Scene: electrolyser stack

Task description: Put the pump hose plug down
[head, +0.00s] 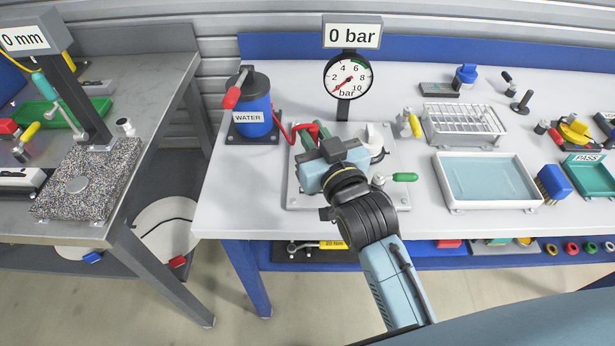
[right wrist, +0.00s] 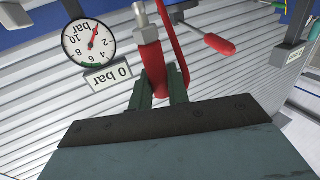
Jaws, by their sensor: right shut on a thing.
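The red pump hose plug (head: 324,131) is between the fingers of my right gripper (head: 317,142), over the light grey base plate (head: 402,200) on the white bench. In the right wrist view the plug (right wrist: 152,58) is clamped between both fingers (right wrist: 160,92), with a silver tip pointing away from the gripper. The red hose (head: 282,134) runs from the plug to the blue water pump (head: 257,121), at the left. My gripper and wrist hide part of the plate. I cannot tell whether the plug touches anything below. My left gripper is not in view.
The pressure gauge (head: 348,79) stands behind the plate under a "0 bar" sign (head: 352,33). A green-handled lever (head: 403,177) and a pale fitting (head: 373,137) are right of my gripper. A water-filled tray (head: 440,191) and a wire rack (head: 464,122) stand further right.

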